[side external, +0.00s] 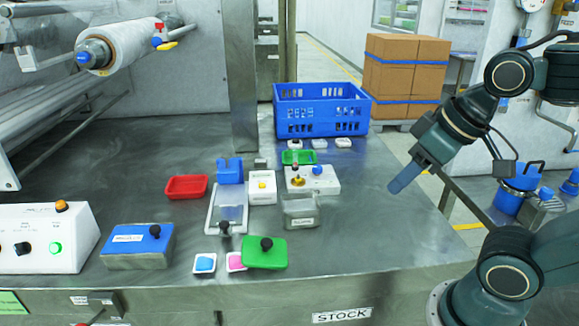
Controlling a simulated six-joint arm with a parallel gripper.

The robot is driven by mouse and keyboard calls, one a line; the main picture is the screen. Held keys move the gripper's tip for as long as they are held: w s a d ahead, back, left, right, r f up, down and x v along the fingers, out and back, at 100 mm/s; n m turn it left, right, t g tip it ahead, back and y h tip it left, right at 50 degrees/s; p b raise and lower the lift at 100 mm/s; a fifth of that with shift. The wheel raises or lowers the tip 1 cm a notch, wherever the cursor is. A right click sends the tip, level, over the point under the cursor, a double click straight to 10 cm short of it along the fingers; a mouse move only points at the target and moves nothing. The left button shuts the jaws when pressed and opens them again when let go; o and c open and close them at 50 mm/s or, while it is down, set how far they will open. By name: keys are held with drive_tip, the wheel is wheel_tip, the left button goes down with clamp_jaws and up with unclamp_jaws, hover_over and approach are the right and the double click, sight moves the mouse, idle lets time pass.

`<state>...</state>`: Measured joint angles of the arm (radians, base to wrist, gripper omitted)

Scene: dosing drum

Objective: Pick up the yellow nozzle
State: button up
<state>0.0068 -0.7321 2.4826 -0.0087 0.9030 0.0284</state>
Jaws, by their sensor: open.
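A small bright yellow piece (168,45), which may be the yellow nozzle, sticks out near the right end of the white roll at the upper left. A red piece (158,27) and a blue piece (156,41) sit close to it. A brass-yellow fitting (298,181) also stands on a white box at mid-table; I cannot tell for sure which one is the nozzle. My gripper (397,186) is open and empty, seen edge-on with blue fingers pointing down-left. It hangs above the table's right edge, well away from both yellow pieces.
A blue crate (321,122) stands at the back of the steel table (370,240). A red tray (186,187), a green-lidded container (265,253), a blue-lidded box (137,246) and a white control box (45,240) stand on it. The table's right front is clear.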

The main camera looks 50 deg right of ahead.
drive_tip(key=w+d+r+m+g+y, duration=0.1)
drive_tip(key=w+d+r+m, duration=0.1)
drive_tip(key=w+m, duration=0.6)
drive_tip(key=w+d+r+m+g, duration=0.1)
drive_tip(key=w+d+r+m, duration=0.2)
drive_tip(key=w, duration=0.9)
drive_tip(key=w+d+f+m+g+y, duration=0.1)
drive_tip(key=w+d+f+m, duration=1.2)
drive_tip(key=d, duration=0.3)
drive_tip(key=shift+w+d+f+g+y, duration=0.2)
drive_tip(key=shift+w+f+g+y, duration=0.1)
drive_tip(key=shift+w+f+g, duration=0.25)
drive_tip(key=shift+w, duration=0.1)
hover_over(298, 179)
drive_tip(key=d, duration=0.2)
drive_tip(key=shift+s+f, duration=0.2)
drive_tip(key=shift+f, duration=1.85)
drive_tip(key=shift+s+f, duration=0.15)
drive_tip(key=shift+f, duration=1.85)
drive_tip(key=shift+x, duration=2.65)
